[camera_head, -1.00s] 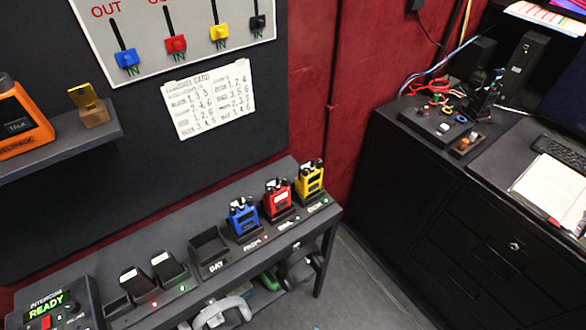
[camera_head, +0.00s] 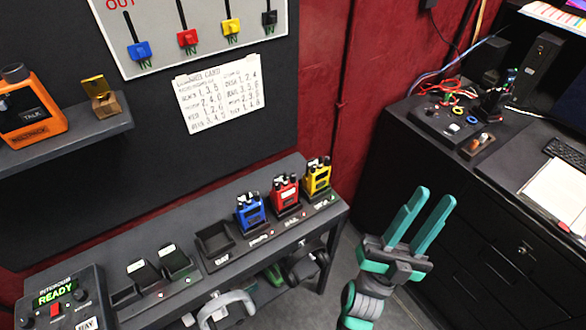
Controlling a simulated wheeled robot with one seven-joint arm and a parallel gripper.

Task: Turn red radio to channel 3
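The red radio (camera_head: 285,194) stands upright in its dock on the dark bench, between the blue radio (camera_head: 250,211) on its left and the yellow radio (camera_head: 317,178) on its right. Dark knobs show on its top; its channel setting is too small to read. My gripper (camera_head: 431,192) is at the lower right, over the floor. Its two teal fingers point up and are spread apart with nothing between them. It is well to the right of the red radio and does not touch it.
The bench (camera_head: 90,262) also holds an empty tray (camera_head: 214,241), two dark packs in a charger and an intercom box (camera_head: 62,300). A shelf (camera_head: 70,140) with an orange beltpack (camera_head: 28,108) juts out at left. A black cabinet (camera_head: 400,190) stands at right.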

